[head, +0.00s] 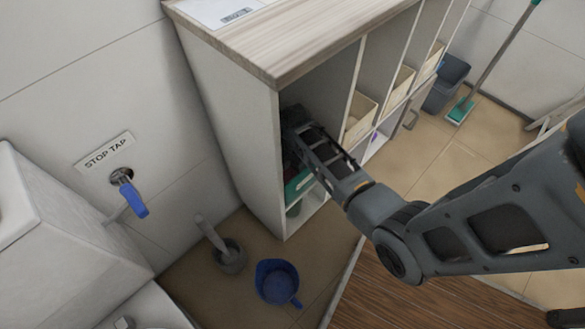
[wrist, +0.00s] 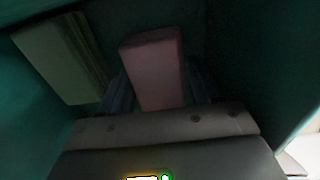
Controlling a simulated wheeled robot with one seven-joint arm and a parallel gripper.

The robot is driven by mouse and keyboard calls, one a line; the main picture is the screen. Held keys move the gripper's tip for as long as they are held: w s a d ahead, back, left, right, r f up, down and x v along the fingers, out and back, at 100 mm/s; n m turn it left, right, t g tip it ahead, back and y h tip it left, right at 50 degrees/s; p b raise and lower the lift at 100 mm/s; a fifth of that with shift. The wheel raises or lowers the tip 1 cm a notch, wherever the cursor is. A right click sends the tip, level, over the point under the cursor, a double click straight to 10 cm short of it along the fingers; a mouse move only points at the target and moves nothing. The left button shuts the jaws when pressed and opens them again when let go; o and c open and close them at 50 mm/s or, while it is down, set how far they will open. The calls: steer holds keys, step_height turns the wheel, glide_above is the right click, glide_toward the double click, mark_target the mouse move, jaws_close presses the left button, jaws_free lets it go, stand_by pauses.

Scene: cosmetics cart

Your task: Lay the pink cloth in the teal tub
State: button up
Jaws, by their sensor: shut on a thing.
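The pink cloth (wrist: 153,66) is a folded block between my fingers in the wrist view. My gripper (wrist: 158,88) is shut on it. Dark teal walls surround both in the wrist view, which look like the inside of the teal tub (wrist: 25,120). I cannot tell whether the cloth touches the bottom. In the head view my arm reaches into the cabinet's near compartment, hiding the gripper and the cloth. A teal edge of the tub (head: 297,186) shows there below my wrist.
A pale green folded thing (wrist: 62,58) lies left of the cloth. The cabinet (head: 262,150) has upright dividers close beside my arm, and beige boxes (head: 360,112) in other compartments. A blue jug (head: 276,283) and a grey pot (head: 230,257) stand on the floor.

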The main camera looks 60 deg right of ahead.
steer(key=shift+f, duration=0.2)
steer(key=o, duration=0.9)
steer(key=shift+c, duration=0.2)
step_height(320, 180, up, 12)
steer(key=p, duration=0.3)
steer(key=shift+r, duration=0.2)
steer(key=shift+s, duration=0.1)
